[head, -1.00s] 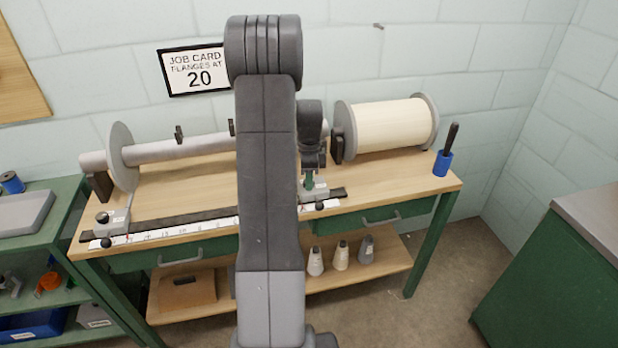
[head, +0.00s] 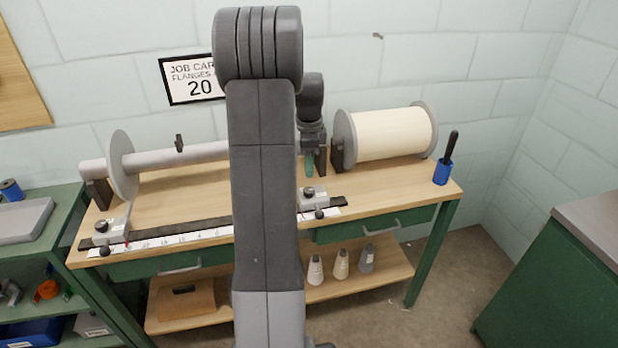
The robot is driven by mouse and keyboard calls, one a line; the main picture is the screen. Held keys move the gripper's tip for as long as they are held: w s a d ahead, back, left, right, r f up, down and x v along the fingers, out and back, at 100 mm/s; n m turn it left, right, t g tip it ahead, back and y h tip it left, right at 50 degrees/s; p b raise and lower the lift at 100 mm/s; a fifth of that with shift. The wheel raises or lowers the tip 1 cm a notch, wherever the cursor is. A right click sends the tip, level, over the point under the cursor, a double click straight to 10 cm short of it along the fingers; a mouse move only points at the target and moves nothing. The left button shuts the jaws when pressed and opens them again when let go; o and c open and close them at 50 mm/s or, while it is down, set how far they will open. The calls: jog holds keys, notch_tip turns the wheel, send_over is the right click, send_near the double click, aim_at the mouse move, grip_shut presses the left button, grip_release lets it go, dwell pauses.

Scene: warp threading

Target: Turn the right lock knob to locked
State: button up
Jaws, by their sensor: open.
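The right slider block (head: 312,199) sits at the right part of the ruled rail (head: 180,239). A dark round knob (head: 308,191) is on top of it, and a black ball knob (head: 320,214) is at its front edge. I cannot tell which is the lock knob or how it is set. My gripper (head: 310,164) points down, open and empty, with green fingers above and behind the block, apart from the knobs. My own arm covers the middle of the rail.
A left slider block (head: 113,229) with similar knobs stands by a flanged grey shaft (head: 190,151). A wound beam (head: 392,135) lies at the back right, near my gripper. A blue cup (head: 443,173) stands at the right end. The bench top before the beam is clear.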

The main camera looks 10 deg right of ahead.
notch_tip(320, 180, up, 5)
send_over(309, 189)
jog(key=shift+s+f, duration=0.1)
jog(key=shift+f, duration=0.1)
notch_tip(309, 189, down, 14)
jog(key=shift+r, duration=0.15)
dwell(0.6)
jog(key=shift+r, duration=0.1)
